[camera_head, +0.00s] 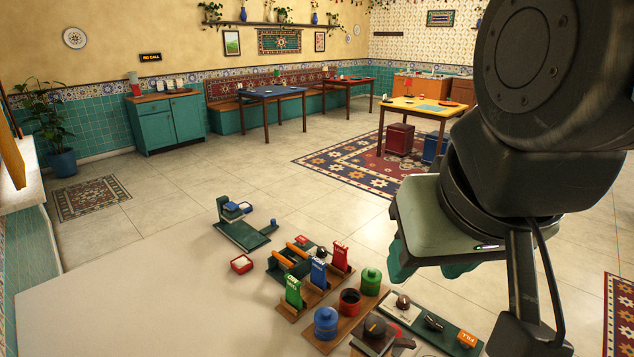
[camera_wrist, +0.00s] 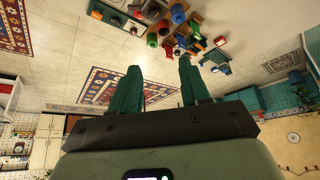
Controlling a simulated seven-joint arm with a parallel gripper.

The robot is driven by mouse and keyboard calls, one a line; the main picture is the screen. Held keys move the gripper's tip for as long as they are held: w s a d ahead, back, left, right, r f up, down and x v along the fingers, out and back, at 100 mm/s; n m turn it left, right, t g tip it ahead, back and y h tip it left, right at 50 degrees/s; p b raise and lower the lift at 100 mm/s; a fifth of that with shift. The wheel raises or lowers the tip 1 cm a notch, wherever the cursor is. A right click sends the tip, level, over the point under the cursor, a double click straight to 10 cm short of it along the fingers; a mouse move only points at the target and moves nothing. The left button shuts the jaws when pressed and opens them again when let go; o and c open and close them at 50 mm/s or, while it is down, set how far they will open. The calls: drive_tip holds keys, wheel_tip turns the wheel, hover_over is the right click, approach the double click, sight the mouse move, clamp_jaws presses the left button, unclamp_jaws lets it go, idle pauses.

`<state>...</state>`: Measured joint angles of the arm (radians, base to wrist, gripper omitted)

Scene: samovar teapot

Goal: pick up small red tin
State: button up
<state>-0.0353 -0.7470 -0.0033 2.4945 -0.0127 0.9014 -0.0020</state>
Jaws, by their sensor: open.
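A small round red tin (camera_head: 349,301) with a dark open top stands between a blue canister (camera_head: 326,323) and a green canister (camera_head: 371,281) on a wooden stand. The red tin also shows near the top of the wrist view (camera_wrist: 163,27), small and upside down. My gripper (camera_wrist: 158,64) is open, with its two teal fingers apart and nothing between them. In the head view its fingers (camera_head: 401,261) are partly hidden behind my wrist. It hangs above and to the right of the tins, apart from them.
Green, blue and red upright card-like pieces (camera_head: 318,272) stand close behind the tins. A dark-knobbed item (camera_head: 375,326) and a green tray (camera_head: 440,325) crowd the front right. A small red box (camera_head: 241,264) sits at left. The left of the counter (camera_head: 170,300) is clear.

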drive_tip(key=o, duration=0.7)
drive_tip(key=n+g, duration=0.6)
drive_tip(key=n, duration=1.2)
hover_over(351, 297)
drive_tip(key=s, duration=0.2)
drive_tip(key=f, duration=3.6)
drive_tip(key=shift+w+a+f, duration=0.15)
drive_tip(key=shift+a+f, duration=0.1)
drive_tip(key=shift+a, duration=0.05)
drive_tip(key=shift+s+f, duration=0.2)
drive_tip(key=shift+f, duration=1.25)
drive_tip(key=shift+s+f, duration=0.15)
drive_tip(key=shift+f, duration=1.25)
